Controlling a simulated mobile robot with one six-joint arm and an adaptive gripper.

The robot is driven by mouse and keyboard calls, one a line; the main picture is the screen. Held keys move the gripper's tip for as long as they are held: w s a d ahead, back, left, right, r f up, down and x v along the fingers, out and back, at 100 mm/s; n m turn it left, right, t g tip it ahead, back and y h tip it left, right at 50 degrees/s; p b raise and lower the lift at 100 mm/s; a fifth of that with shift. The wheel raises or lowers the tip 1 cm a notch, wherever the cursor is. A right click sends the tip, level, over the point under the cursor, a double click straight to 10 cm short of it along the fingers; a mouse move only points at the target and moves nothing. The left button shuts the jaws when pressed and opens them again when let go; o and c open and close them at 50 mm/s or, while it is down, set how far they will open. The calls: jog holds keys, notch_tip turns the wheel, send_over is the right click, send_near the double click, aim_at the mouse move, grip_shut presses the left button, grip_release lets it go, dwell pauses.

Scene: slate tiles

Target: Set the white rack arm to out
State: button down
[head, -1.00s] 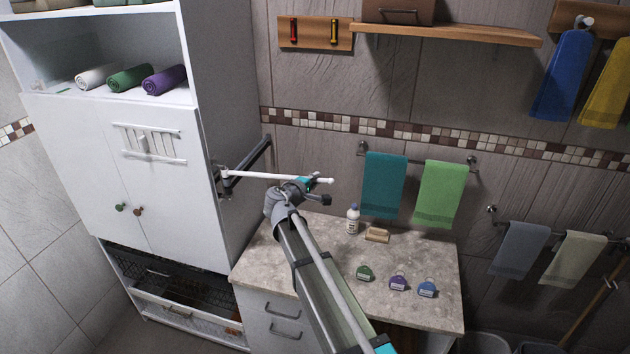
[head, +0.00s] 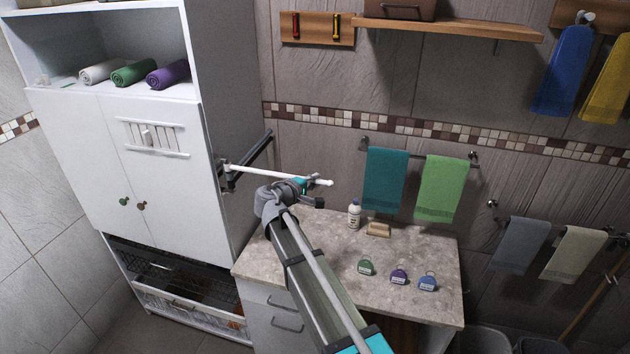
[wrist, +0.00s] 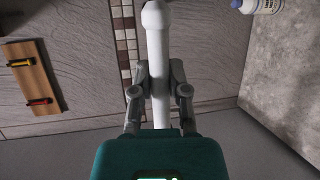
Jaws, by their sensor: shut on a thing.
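The white rack arm (head: 259,171) is a thin white rod that sticks out to the right from a dark mount on the cabinet's side. Its rounded free end (head: 328,183) points right. In the wrist view the white rod (wrist: 158,50) runs up between the two fingers. My gripper (wrist: 160,85) is shut on the rod near its free end; it also shows in the head view (head: 303,184). A dark rack arm (head: 256,155) beside the white one slants up to the right toward the wall.
The white cabinet (head: 225,110) stands left. Below my arm is a stone-topped counter (head: 325,235) with a bottle (head: 354,215), a wooden block (head: 378,230) and several coloured tags. A teal towel (head: 384,180) and a green towel (head: 440,188) hang behind, right of the rod's end.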

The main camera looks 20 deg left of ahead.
jog(key=c, duration=0.6)
grip_release()
jog(key=shift+a, duration=0.15)
